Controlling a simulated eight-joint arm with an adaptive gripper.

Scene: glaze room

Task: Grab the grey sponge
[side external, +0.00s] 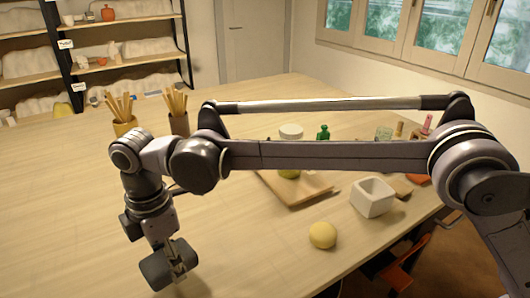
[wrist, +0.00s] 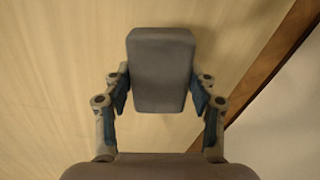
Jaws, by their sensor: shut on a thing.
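The grey sponge (wrist: 160,70) is a rounded block. In the wrist view it sits between the two fingers of my gripper (wrist: 160,92), with blue finger pads against its left and right sides. My gripper is shut on it. In the side view the sponge (side external: 158,272) shows at the lower left, at the end of my gripper (side external: 170,258), which points down over the table. I cannot tell how far the sponge is above the tabletop.
On the table (side external: 60,200) are a yellow ball (side external: 322,235), a white square pot (side external: 373,197), a wooden board (side external: 305,190) and brush holders (side external: 125,127). A green bottle (side external: 323,132) stands behind my arm. The left of the table is clear. A table edge (wrist: 275,70) runs at right in the wrist view.

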